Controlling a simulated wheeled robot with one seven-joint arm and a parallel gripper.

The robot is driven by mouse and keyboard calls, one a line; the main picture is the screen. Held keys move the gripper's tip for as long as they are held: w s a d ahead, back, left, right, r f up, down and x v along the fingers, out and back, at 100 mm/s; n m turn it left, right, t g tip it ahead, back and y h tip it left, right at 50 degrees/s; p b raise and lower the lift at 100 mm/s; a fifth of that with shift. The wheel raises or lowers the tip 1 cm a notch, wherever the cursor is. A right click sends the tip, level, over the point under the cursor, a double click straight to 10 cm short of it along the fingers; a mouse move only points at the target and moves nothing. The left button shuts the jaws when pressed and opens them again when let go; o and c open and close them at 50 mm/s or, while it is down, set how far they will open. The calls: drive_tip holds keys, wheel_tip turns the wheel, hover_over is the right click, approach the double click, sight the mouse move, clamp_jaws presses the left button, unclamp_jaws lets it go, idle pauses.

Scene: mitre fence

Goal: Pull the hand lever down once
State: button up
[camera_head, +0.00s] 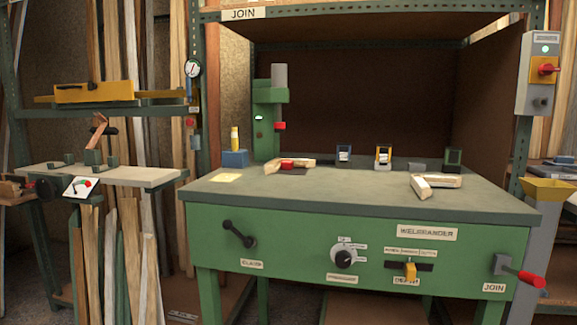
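A lever with a red grip (532,280) sticks out at the right front of the green bench, beside a JOIN label (494,288). Its rod comes from a grey mount (502,265) and points right and slightly down. A black crank-like handle (239,235) sits on the left of the bench front above a CLAMP label (251,264), slanting down to the right. Which one is the hand lever is not marked in words. My gripper is not in view.
The bench top (330,195) carries wood pieces (436,185) and a green press (270,110). A dial (343,256) and a yellow slider (410,271) are on its front.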

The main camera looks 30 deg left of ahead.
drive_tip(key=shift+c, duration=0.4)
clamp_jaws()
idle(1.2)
